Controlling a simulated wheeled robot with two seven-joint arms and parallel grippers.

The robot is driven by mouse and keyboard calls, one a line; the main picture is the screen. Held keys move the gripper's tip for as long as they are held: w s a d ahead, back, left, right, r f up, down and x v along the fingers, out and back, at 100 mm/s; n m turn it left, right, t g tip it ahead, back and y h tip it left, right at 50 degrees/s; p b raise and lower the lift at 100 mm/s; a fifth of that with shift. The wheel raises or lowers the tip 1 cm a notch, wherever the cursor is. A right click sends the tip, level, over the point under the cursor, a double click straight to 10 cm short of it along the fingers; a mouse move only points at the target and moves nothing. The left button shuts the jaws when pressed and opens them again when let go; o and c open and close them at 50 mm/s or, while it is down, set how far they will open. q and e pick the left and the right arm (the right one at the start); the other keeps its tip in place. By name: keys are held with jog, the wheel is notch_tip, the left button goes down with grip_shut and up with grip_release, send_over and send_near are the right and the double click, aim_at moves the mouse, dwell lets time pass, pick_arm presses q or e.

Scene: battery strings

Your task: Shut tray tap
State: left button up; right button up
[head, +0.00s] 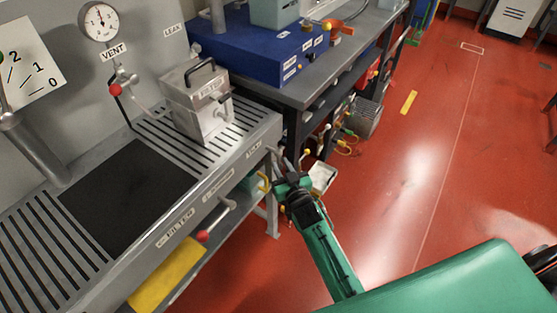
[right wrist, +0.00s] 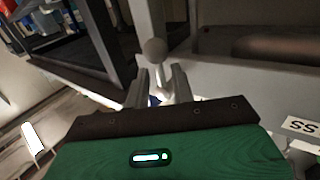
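My right gripper (head: 284,172) is at the right front corner of the steel tray bench (head: 232,150), just below the rim. In the right wrist view its two fingers (right wrist: 160,88) stand apart. A grey ball knob (right wrist: 155,50) on a pale stem rises between and beyond them. I cannot tell whether the fingers touch the stem. This may be the tray tap's handle; in the head view the gripper largely hides that spot. A red-knobbed lever (head: 203,236) sticks out from the bench front, left of the gripper. My left gripper is not in view.
A lidded metal box (head: 198,105) stands on the slatted bench top. A vent valve with a red knob (head: 115,89) is on the wall panel. The red floor (head: 400,190) to the right is mostly clear.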

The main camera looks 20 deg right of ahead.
jog(key=shift+w+a, duration=0.1)
jog(key=shift+w, duration=1.3)
grip_shut()
